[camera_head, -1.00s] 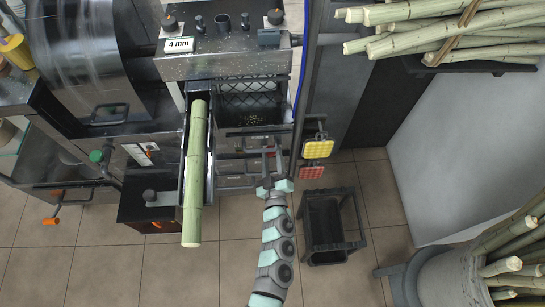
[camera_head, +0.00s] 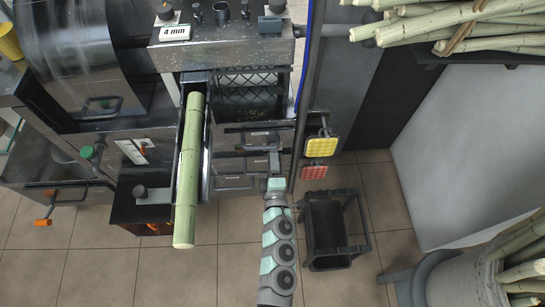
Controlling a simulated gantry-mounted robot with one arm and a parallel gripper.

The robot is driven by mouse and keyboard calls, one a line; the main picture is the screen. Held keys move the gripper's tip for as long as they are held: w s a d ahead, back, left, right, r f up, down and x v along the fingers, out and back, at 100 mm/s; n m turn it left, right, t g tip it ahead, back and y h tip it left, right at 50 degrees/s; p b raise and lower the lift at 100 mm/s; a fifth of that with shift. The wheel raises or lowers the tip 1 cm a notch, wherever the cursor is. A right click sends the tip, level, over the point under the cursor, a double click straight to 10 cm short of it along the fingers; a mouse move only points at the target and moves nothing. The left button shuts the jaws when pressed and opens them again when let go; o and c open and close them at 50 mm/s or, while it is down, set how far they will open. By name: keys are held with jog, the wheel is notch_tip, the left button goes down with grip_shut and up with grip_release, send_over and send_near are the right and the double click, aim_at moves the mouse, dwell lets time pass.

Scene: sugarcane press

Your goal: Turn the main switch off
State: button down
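I cannot tell for certain which control is the main switch. A small white plate with dark parts (camera_head: 133,151) is on the machine's front at left, with a green knob (camera_head: 88,152) beside it. A dark box with a black knob on top (camera_head: 140,191) stands just below the plate. My gripper (camera_head: 275,158) is at the front of the press, right of the sugarcane stalk and well to the right of these controls. Its fingers are small and dark against the machine, so their opening is unclear. I see nothing held in it.
A green sugarcane stalk (camera_head: 187,170) lies in the feed chute. Yellow (camera_head: 320,147) and red (camera_head: 314,172) pads stick out right of my gripper. A black bin frame (camera_head: 332,228) stands on the floor. Cane bundles are at right.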

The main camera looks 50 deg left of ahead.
jog(key=shift+f+n+b, duration=0.1)
jog(key=shift+n+b, duration=0.2)
jog(key=shift+n, duration=0.3)
jog(key=c, duration=0.9)
grip_release()
